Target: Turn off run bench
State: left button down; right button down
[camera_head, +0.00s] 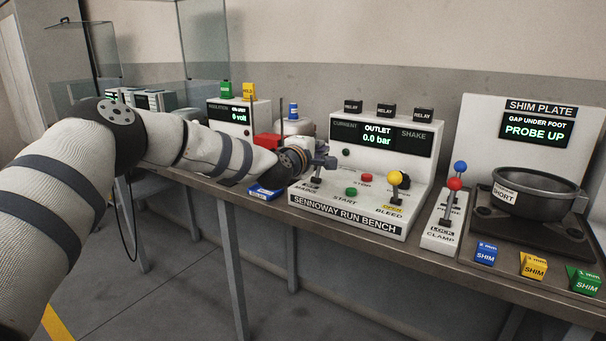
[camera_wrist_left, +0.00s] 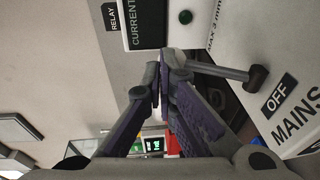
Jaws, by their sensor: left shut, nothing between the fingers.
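The run bench (camera_head: 347,222) is a white console with the lettering SENNOWAY RUN BENCH and a display (camera_head: 377,134) reading OUTLET 0.0 bar. Its grey mains lever (camera_head: 315,184) stands at the left end of its deck, partly hidden by my left gripper (camera_head: 328,161). In the left wrist view the lever (camera_wrist_left: 222,71) runs across beside the OFF label (camera_wrist_left: 279,95) and MAINS lettering. My left gripper (camera_wrist_left: 163,70) is shut and empty, its fingertips close to the lever's one end; I cannot tell whether they touch. My right gripper is not in view.
A green start button (camera_head: 351,191), a red stop button (camera_head: 365,178) and a yellow bleed lever (camera_head: 395,178) are on the bench deck. A clamp lever box (camera_head: 439,237) and a shim plate station (camera_head: 519,225) stand to the right. A blue block (camera_head: 264,192) lies at the left.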

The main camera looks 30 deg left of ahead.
pick_arm(q)
jog(key=shift+w, duration=0.55)
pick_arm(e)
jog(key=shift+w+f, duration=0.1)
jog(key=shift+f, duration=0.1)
pick_arm(q)
jog(key=shift+w, duration=0.1)
